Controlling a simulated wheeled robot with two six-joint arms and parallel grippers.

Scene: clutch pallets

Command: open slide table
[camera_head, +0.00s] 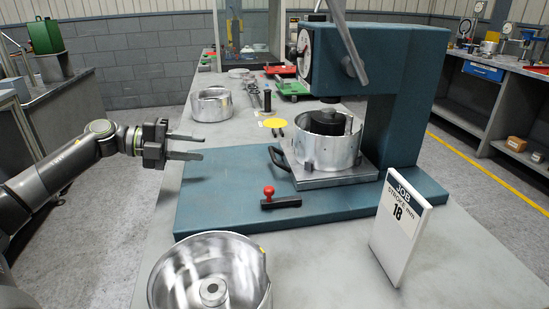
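The slide table is a grey metal plate (335,177) with a black loop handle (279,158) on its left side. It sits on the blue base (225,205) of a press (405,90), below the press head. A shiny metal clutch housing (315,153) with a dark part inside stands on the plate. My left gripper (202,147) comes in from the left, with its two fingers apart and nothing between them. It is in the air left of the handle, clear of it. My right gripper is not in view.
A red-knobbed black lever (269,194) sits on the base's front. An open metal housing (212,273) stands at the front and another ring (211,104) behind. A white card reading 18 (400,230) stands at right. Tools and a yellow disc (275,122) lie behind.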

